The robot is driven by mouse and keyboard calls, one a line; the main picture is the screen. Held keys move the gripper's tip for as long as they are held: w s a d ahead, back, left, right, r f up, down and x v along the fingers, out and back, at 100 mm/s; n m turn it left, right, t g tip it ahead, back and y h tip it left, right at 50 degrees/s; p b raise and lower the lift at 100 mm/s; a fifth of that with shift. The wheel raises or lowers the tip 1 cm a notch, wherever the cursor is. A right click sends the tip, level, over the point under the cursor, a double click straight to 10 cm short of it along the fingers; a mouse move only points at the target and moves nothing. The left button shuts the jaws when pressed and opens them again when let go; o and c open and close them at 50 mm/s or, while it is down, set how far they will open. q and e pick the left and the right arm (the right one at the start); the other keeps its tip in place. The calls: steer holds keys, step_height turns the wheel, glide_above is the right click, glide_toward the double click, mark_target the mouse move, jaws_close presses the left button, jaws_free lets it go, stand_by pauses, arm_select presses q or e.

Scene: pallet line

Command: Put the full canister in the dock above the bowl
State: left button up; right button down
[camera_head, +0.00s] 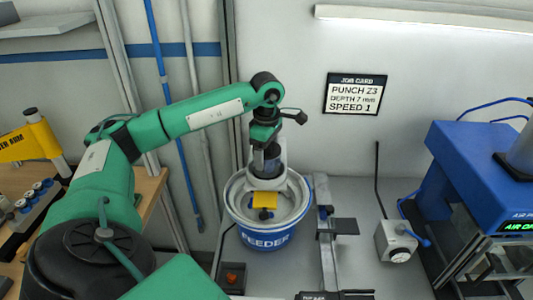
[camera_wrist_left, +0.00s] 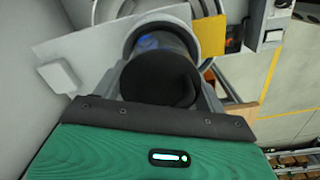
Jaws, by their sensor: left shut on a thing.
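The full canister (camera_head: 267,160), dark with a bluish body, is upright at the dock in the head view. Its round black end (camera_wrist_left: 160,78) faces the left wrist view. My left gripper (camera_head: 265,143) is shut on the canister from above. The dock (camera_head: 266,183) is a pale holder with a ring around the canister's lower part; the ring (camera_wrist_left: 143,27) also shows in the wrist view. I cannot tell whether the canister's bottom rests on the dock. The bowl (camera_head: 240,214) is a white-rimmed bowl on a blue feeder base, directly below the dock. My right gripper is out of view.
A yellow plate (camera_head: 265,200) sits at the dock's front. A blue press (camera_head: 470,170) stands at the right, with a grey box (camera_head: 396,240) beside it. A rail (camera_head: 326,235) runs right of the feeder. A wooden bench (camera_head: 150,190) with a rack is at the left.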

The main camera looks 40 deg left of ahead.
arm_select(q)
steer(key=shift+f, duration=0.65)
steer(key=shift+f, duration=0.25)
steer(key=o, duration=1.4)
steer(key=shift+r, duration=0.1)
